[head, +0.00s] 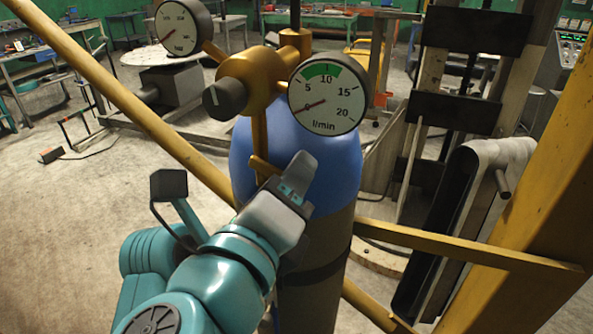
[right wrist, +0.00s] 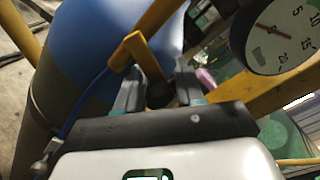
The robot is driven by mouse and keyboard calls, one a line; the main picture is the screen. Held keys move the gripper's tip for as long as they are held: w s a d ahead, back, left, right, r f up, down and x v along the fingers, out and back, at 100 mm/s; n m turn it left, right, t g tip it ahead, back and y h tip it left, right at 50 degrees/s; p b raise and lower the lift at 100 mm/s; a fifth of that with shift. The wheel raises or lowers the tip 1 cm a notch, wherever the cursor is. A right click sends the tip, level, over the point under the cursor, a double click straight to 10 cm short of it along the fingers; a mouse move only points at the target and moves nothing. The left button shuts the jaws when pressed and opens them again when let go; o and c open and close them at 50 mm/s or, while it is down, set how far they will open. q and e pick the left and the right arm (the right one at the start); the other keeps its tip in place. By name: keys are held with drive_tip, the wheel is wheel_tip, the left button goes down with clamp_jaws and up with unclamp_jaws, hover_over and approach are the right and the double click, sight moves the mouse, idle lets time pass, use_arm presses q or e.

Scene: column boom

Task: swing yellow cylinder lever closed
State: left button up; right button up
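The blue-topped gas cylinder (head: 330,180) stands upright in the middle of the head view. A brass-yellow valve body (head: 248,75) sits above its shoulder. The short yellow lever (head: 262,167) shows at the foot of the thin yellow stem, in front of the blue shoulder. My right gripper (head: 298,175) is at the lever, just right of it in the head view. In the right wrist view its two fingers (right wrist: 158,88) are apart, with the yellow lever (right wrist: 128,50) at and beyond their tips. I cannot tell whether they touch it. My left gripper is not in view.
Two round gauges, a left one (head: 183,27) and an l/min one (head: 327,94), flank the valve. A yellow diagonal bar (head: 130,95) passes behind the cylinder. A yellow rail (head: 470,248) and post (head: 540,170) stand at right. Open floor (head: 60,240) lies at left.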

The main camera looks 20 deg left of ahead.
clamp_jaws()
drive_tip(key=r+n+p, duration=0.1)
drive_tip(key=n, duration=0.1)
drive_tip(key=shift+d+r+n+p, duration=0.1)
drive_tip(key=shift+r+n+p, duration=0.1)
drive_tip(key=shift+n+p, duration=0.2)
drive_tip(key=shift+r+n, duration=0.2)
drive_tip(key=shift+n, duration=0.6)
unclamp_jaws()
drive_tip(key=shift+w+f, duration=0.1)
